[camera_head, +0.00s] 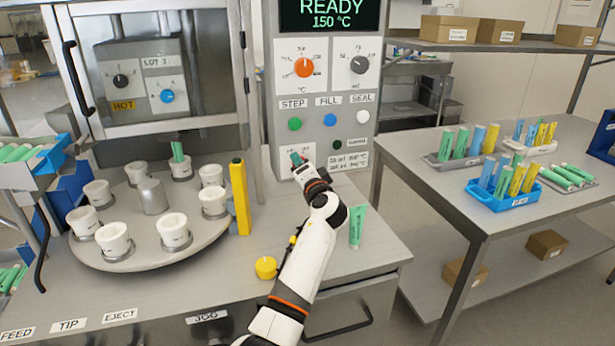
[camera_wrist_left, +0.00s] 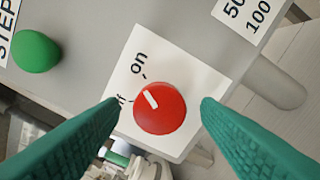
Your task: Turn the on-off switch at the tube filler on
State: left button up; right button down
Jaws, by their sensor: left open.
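The on-off switch is a round red knob (camera_wrist_left: 160,110) with a white mark, on a white plate (camera_wrist_left: 190,70) labelled "on" and partly covered "off". Its mark points up and left in the left wrist view, roughly toward the "on" tick. My left gripper (camera_wrist_left: 161,104) is open, with a green finger on each side of the knob and visible gaps between. In the head view my left gripper (camera_head: 297,158) is at the lower part of the tube filler's panel (camera_head: 330,100) and hides the knob. The display (camera_head: 328,12) reads READY 150 °C. My right gripper is not in view.
The green STEP button (camera_head: 294,124) is above the gripper, with a blue FILL button (camera_head: 330,119) and white SEAL button (camera_head: 363,116) beside it. A yellow post (camera_head: 240,197) and turntable (camera_head: 140,255) stand to the left. A green tube (camera_head: 357,227) stands right of my arm.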

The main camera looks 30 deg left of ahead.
pick_arm(q)
jog(key=b+v, duration=0.1)
jog(key=v, duration=1)
jog(key=shift+d, duration=0.2)
jog(key=shift+s, duration=0.15)
